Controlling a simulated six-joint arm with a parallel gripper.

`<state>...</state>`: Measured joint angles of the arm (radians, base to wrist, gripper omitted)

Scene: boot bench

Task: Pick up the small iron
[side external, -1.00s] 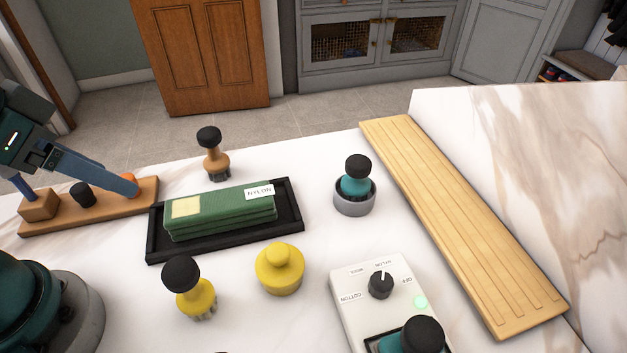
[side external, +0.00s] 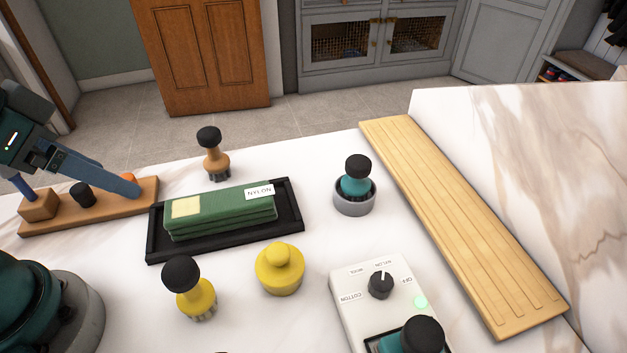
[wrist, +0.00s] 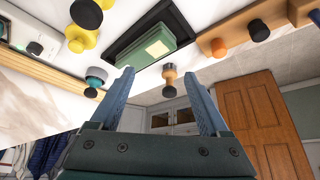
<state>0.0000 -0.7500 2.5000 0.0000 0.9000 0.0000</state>
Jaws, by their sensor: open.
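Two teal pieces with black knobs are in the side view, and I cannot tell for certain which is the small iron. One teal piece (side external: 391,343) sits in a black-edged recess on a white control box, cut off by the bottom edge. The other teal piece (side external: 355,186) stands upright in a grey round cup (side external: 355,205); it also shows in the wrist view (wrist: 96,73). My gripper (side external: 82,188) is open and empty at the far left, above a wooden rack, well apart from both. Its two blue fingers are spread in the wrist view (wrist: 155,72).
The white box (side external: 362,318) has a dial with fabric labels and a green light. Green folded cloths (side external: 220,213) lie in a black tray (side external: 150,247). Yellow knobbed pieces (side external: 280,271), a tan brush (side external: 214,165) and a long wooden board (side external: 455,220) stand around. The rack (side external: 60,225) holds knobs.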

